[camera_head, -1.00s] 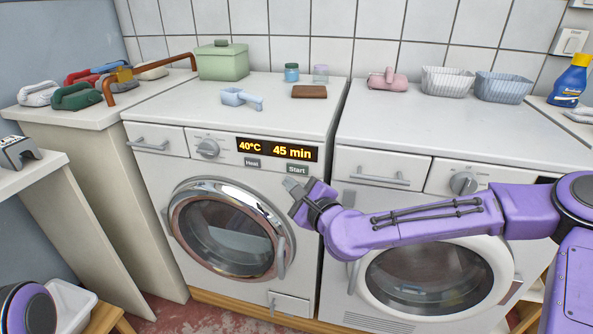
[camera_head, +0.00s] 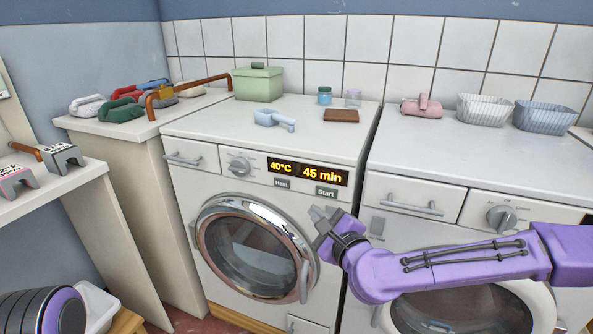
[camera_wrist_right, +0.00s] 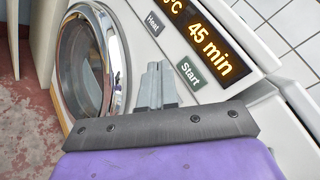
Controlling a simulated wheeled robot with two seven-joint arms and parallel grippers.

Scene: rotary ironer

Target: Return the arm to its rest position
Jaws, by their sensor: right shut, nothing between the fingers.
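My right arm (camera_head: 455,262) is purple and reaches in from the right, in front of the two machines. Its gripper (camera_head: 320,213) is shut and empty, just below the Start button (camera_head: 326,191) of the left machine (camera_head: 345,225). In the right wrist view the grey fingers (camera_wrist_right: 157,82) lie together, beside the Start label (camera_wrist_right: 190,72); I cannot tell whether they touch the panel. The display (camera_head: 307,172) reads 40°C and 45 min. The round door (camera_head: 255,250) looks closed. My left gripper is not visible.
A blue scoop (camera_head: 272,118), a green box (camera_head: 259,83), small jars and a brown block (camera_head: 341,116) stand on the left machine. A pink item (camera_head: 421,106) and two baskets (camera_head: 484,109) stand on the right one. Several irons (camera_head: 121,110) sit on the left counter.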

